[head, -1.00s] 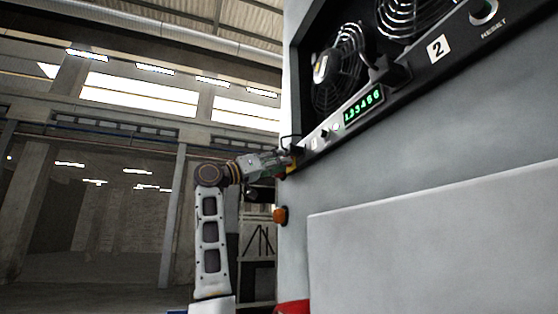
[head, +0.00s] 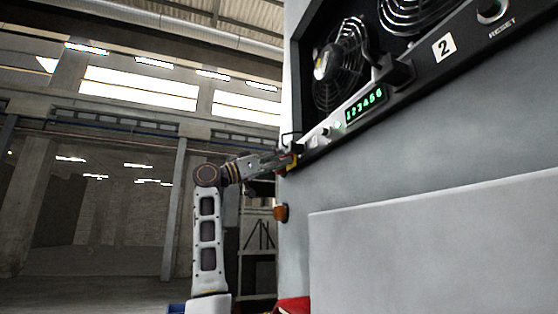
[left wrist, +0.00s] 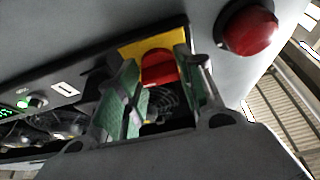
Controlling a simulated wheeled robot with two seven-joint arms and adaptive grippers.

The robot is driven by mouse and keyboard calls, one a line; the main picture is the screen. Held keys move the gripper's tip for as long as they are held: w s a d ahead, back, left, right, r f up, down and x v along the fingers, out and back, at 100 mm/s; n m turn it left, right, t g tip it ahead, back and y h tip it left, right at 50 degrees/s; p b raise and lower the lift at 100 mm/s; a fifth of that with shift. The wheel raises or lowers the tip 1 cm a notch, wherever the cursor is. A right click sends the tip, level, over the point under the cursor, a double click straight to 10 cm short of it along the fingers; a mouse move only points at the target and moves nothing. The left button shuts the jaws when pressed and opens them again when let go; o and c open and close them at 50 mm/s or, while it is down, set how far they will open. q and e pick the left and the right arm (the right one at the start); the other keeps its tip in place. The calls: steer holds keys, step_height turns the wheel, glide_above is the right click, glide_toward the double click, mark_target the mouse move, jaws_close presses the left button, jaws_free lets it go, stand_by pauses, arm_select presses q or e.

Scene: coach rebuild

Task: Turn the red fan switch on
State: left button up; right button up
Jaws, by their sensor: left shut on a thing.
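The red fan switch (left wrist: 158,68) sits on a yellow plate (left wrist: 135,48) at the end of the black panel, in the left wrist view. My left gripper (left wrist: 162,82) has its green-padded fingers on either side of the switch and is shut on it. In the head view my left gripper (head: 281,160) reaches the panel's lower left end, where a bit of the yellow plate (head: 292,162) shows; the switch is hidden or too small there. My right gripper is in neither view.
The panel bears a green number display (head: 365,104), a lit green lamp (head: 337,126), a "2" label (head: 444,47) and a reset knob (head: 490,11). Fans (head: 340,65) stand behind it. A red dome (left wrist: 250,27) sticks out near my gripper. Left of the cabinet is open hall.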

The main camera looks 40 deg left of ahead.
arm_select(q)
steer(key=o, duration=1)
steer(key=v, duration=1.2)
